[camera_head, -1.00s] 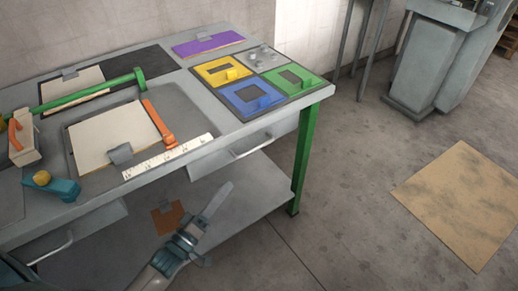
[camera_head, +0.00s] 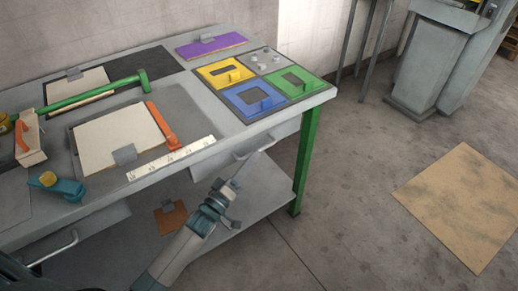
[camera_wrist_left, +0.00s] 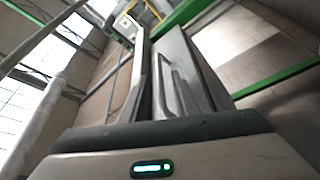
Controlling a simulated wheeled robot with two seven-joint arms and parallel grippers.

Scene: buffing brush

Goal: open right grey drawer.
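The right grey drawer (camera_head: 226,158) sits under the table top at the front right, and it looks shut. Its bar handle (camera_head: 258,147) shows partly, with my left gripper (camera_head: 250,158) right at it from below. In the left wrist view the handle (camera_wrist_left: 178,88) lies ahead between the fingers of my left gripper (camera_wrist_left: 165,85), close to the drawer front. The fingers look apart; contact with the handle cannot be told. My right gripper is not in view.
The grey table (camera_head: 205,110) carries clipboards, a green-handled tool (camera_head: 95,93), a ruler (camera_head: 170,158) and coloured square plates (camera_head: 255,98). A green leg (camera_head: 306,160) stands right of the drawer. A lower shelf (camera_head: 255,195) lies below. Floor at right is clear around a board (camera_head: 460,205).

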